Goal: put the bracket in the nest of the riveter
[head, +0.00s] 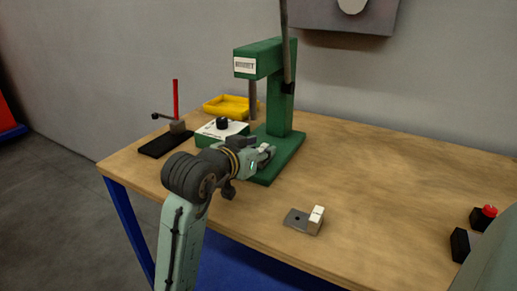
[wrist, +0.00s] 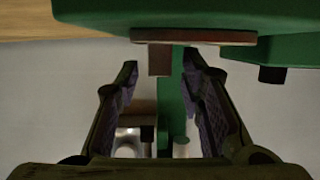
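The green riveter (head: 283,100) stands on the table, its base (wrist: 250,12) at the top of the upside-down wrist view. My gripper (head: 266,154) is low beside its base; in the wrist view its two fingers (wrist: 160,62) are apart. Between and beyond the tips, a small brown upright block (wrist: 159,62) stands on a thin brown plate (wrist: 215,37) at the riveter base. I cannot tell whether this is the nest alone or holds the bracket. A grey plate with a hole (head: 296,219) lies against a pale block (head: 316,219) near the front edge; it may be the bracket.
A green-and-white box with a black knob (head: 222,130) stands left of the riveter. Behind it is a yellow tray (head: 226,107). A black fixture with a red handle (head: 175,100) stands far left. A red button (head: 489,211) is at the right. The table's right half is mostly clear.

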